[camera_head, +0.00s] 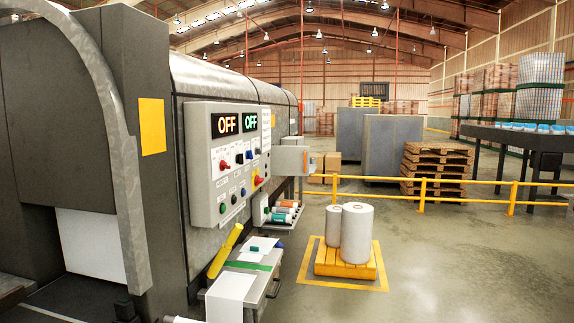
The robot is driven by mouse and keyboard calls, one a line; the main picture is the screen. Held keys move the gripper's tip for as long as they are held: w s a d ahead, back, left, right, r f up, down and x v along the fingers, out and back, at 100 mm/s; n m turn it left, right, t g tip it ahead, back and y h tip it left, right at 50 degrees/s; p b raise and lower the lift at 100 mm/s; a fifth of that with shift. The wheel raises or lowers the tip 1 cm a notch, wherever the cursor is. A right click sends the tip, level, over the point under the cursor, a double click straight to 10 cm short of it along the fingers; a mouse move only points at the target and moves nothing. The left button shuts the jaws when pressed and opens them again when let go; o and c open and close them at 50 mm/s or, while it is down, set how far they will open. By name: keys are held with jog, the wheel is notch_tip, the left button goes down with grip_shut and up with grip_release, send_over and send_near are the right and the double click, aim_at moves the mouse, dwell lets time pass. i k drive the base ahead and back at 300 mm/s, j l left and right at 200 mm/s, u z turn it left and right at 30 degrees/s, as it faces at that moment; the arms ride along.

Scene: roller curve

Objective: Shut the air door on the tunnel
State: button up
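A long grey machine housing (222,82), which looks like the tunnel, runs away from me on the left. Its near end has a dark opening with a white panel (90,245) inside. A control panel (227,160) on its side has two OFF displays, switches, buttons and a red-and-yellow knob. Beyond the panel, a small grey box or flap (291,160) juts out from the side. I cannot tell which part is the air door, or whether it is open. My gripper is not in view.
A curved grey metal bar (112,130) stands close on the left. A yellow-handled tool (225,250) leans by a shelf with papers (230,288). White rolls (357,234) stand on a yellow pallet (332,262). A yellow rail (455,198) crosses behind. The right foreground floor is clear.

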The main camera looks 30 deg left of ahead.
aim_at(293, 160)
jog(key=i+j+u, duration=0.3)
jog(key=i, duration=0.35)
jog(key=i+j+u, duration=0.3)
jog(key=i, duration=0.4)
jog(key=i+u, duration=0.3)
jog(key=i, duration=1.85)
jog(key=i+z, duration=0.25)
jog(key=i, duration=0.2)
jog(key=i+j+z, duration=0.25)
jog(key=i, duration=0.2)
jog(key=i+j+z, duration=0.3)
jog(key=i, duration=0.15)
jog(key=l, duration=0.1)
